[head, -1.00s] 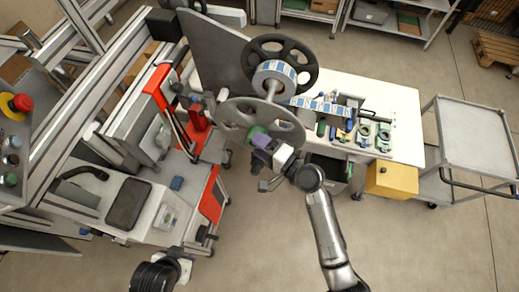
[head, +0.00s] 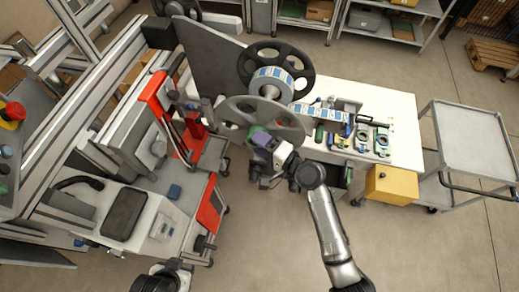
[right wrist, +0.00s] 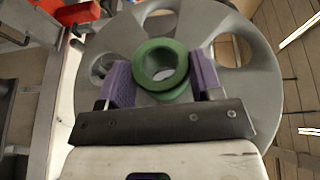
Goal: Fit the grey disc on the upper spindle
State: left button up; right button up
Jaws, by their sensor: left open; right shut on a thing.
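The large grey spoked disc (head: 262,113) is held up in front of the upper spindle (head: 270,92), tilted in the head view. The spindle carries a roll of blue-and-white labels (head: 272,80) against a black reel (head: 298,62). My right gripper (head: 262,141) is shut on the disc's green hub (right wrist: 160,60); its purple fingers are on either side of the hub in the right wrist view. The disc overlaps the spindle's near end, so I cannot tell whether it is on it. My left gripper (head: 172,272) is open at the bottom edge, its fingers hardly visible.
A label strip runs right to the white table (head: 398,105), which holds several small tools and parts. A yellow box (head: 391,185) is at its front corner, with a grey cart (head: 465,135) beyond. A red-and-grey machine (head: 150,150) fills the left.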

aim_at(274, 131)
jog(key=shift+w+d+b, duration=0.25)
jog(key=shift+w+b, duration=0.3)
jog(key=shift+w, duration=0.9)
jog(key=shift+r, duration=0.1)
jog(key=shift+d, duration=0.1)
jog(key=shift+w+d+b, duration=0.2)
jog(key=shift+w+b, duration=0.5)
jog(key=shift+w, duration=0.2)
jog(key=shift+w+d+b, duration=0.2)
jog(key=shift+w+b, duration=0.5)
jog(key=shift+w, duration=0.2)
jog(key=shift+w+d+b, duration=0.15)
jog(key=shift+w+b, duration=0.2)
jog(key=shift+w, duration=0.3)
